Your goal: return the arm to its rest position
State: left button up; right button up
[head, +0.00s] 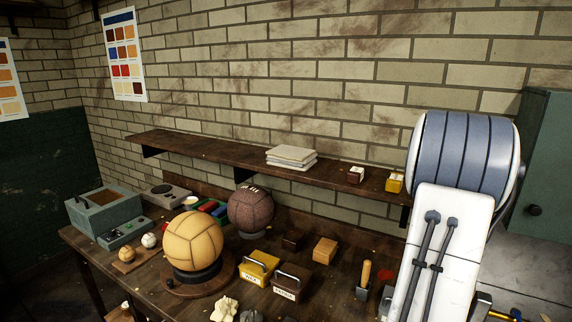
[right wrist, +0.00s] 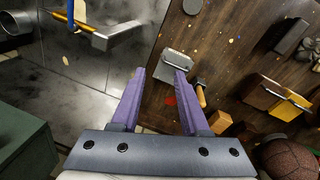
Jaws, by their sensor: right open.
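My right arm (head: 442,245) rises large at the right of the head view, over the right end of the workbench (head: 335,295). Its gripper is out of the head view. In the right wrist view my right gripper (right wrist: 160,74) shows two purple fingers spread apart, with nothing held between them. Beyond the fingertips lie the bench edge and a small metal plate (right wrist: 174,65) on the bench; the fingers appear apart from it. My left arm and gripper are not in view.
A tan leather ball (head: 192,240) sits on a round stand, with a dark brown ball (head: 250,208) behind it. A yellow box (head: 258,267) and a wood-handled tool (head: 364,275) lie on the bench. A shelf (head: 225,153) runs along the wall. A green cabinet (head: 545,165) stands at right.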

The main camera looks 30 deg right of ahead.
jog(key=w+a+n+t, duration=0.1)
jog(key=w+a+n, duration=0.1)
jog(key=w+a, duration=0.55)
jog(key=w+a+n, duration=0.2)
jog(key=w+a, duration=0.3)
jog(key=a, duration=0.5)
jog(key=w+a+f+n+y+b, duration=0.1)
jog(key=a+n, duration=0.1)
jog(key=a, duration=0.6)
jog(key=w+a+f+n+b, duration=0.1)
jog(key=a+f+n, duration=0.1)
jog(key=a, duration=0.7)
jog(key=s+a+f+n, duration=0.2)
jog(key=s+a+n, duration=0.2)
jog(key=s+a, duration=0.5)
jog(key=s+a+f+n+y+b, duration=0.1)
jog(key=s+a+n, duration=0.3)
jog(key=s+a, duration=0.4)
jog(key=a+f, duration=0.1)
jog(key=a, duration=0.1)
jog(key=shift+s+a+f, duration=0.3)
jog(key=shift+s+a, duration=0.1)
